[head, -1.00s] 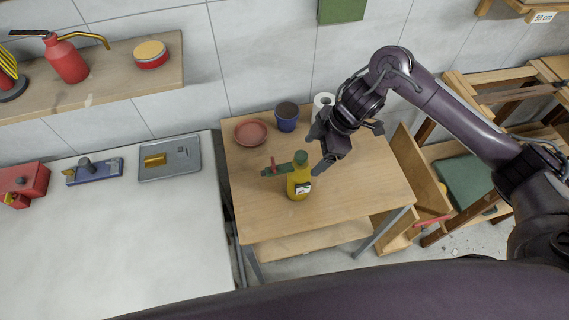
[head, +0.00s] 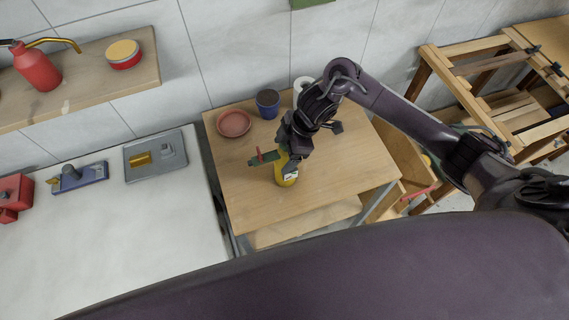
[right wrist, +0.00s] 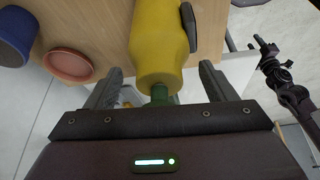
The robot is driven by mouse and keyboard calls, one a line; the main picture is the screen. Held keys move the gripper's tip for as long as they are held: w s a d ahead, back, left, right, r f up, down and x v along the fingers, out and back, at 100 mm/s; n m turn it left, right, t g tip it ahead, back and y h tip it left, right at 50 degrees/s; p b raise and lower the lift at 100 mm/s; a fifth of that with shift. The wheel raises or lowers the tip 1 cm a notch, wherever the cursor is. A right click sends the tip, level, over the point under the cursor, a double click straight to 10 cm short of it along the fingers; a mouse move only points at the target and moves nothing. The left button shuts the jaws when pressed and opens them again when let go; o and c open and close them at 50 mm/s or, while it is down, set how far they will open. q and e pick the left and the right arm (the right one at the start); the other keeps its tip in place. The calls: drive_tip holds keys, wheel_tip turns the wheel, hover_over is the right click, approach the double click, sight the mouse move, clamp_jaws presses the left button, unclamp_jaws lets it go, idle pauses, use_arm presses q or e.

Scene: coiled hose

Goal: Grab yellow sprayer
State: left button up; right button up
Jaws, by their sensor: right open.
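The yellow sprayer (head: 284,178) stands on the wooden table, its green head (head: 266,158) pointing left, with a red part on it. My right gripper (head: 289,157) is at its upper part and partly hides it in the head view. In the right wrist view the yellow body (right wrist: 160,45) and green neck (right wrist: 160,95) lie between the two spread fingers (right wrist: 162,86), with gaps visible on both sides. The right gripper is open. My left gripper (right wrist: 262,46) shows small at the right of the right wrist view, away from the sprayer; its jaw state is unclear.
A blue pot (head: 267,104), a terracotta saucer (head: 234,124) and a white roll-like item (head: 303,84) stand at the table's back. A white counter (head: 130,235) with a grey tray (head: 155,170) is on the left. The table's front (head: 330,195) is clear.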

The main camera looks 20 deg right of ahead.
drive_tip(key=shift+s, duration=0.1)
clamp_jaws()
idle(0.3)
